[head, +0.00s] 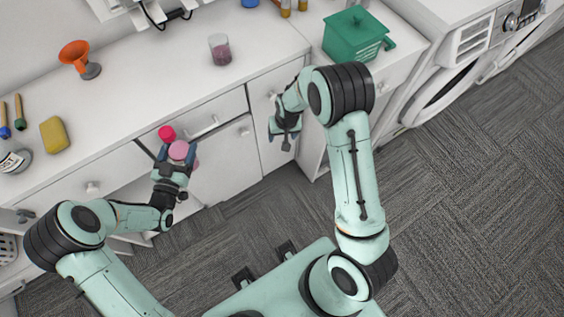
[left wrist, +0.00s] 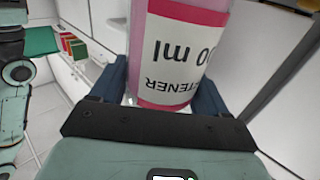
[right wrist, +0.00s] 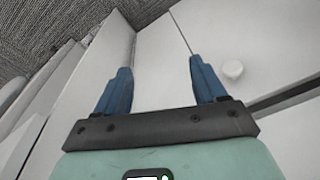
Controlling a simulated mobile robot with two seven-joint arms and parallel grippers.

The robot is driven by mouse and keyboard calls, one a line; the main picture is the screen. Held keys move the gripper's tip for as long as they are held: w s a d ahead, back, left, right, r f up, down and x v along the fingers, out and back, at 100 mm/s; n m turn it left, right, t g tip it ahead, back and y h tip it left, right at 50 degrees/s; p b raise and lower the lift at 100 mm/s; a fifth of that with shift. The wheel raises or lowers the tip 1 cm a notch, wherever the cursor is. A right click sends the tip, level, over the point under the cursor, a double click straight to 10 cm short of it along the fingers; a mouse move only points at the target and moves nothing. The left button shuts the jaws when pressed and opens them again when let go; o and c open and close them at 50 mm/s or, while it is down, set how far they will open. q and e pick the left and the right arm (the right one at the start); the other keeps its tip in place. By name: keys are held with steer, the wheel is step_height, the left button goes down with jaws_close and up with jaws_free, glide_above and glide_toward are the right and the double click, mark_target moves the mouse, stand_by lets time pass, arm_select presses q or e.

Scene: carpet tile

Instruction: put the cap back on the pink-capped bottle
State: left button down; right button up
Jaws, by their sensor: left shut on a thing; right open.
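My left gripper (head: 177,160) is shut on the pink bottle (head: 179,150) and holds it in front of the drawers, away from the counter top. In the left wrist view the bottle (left wrist: 183,55) stands between the blue fingers, with pink contents and a white label whose print is upside down in the picture. The bright pink cap (head: 167,133) shows at the bottle's upper end in the head view; I cannot tell whether it is fully seated. My right gripper (head: 285,132) is open and empty in front of a cabinet door; it also shows in the right wrist view (right wrist: 160,68).
The counter between sponge and jar has free room.

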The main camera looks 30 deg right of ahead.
arm_select(q)
steer(key=shift+r, duration=0.1)
arm_select(e)
steer(key=s+a+f+g+y, duration=0.1)
steer(key=s+a+f, duration=0.2)
steer(key=s+f, duration=0.25)
steer(key=s+a+f+g, duration=0.1)
steer(key=s+a+f, duration=0.2)
steer(key=s+f, duration=0.25)
steer(key=s+a+f+y, duration=0.1)
steer(key=s+a, duration=0.3)
steer(key=s, duration=0.3)
steer(key=s+a+f+y, duration=0.1)
steer(key=s+a, duration=0.4)
steer(key=s, duration=0.3)
steer(key=shift+s+f+g, duration=0.3)
steer(key=shift+f, duration=0.1)
arm_select(q)
steer(key=shift+r, duration=0.1)
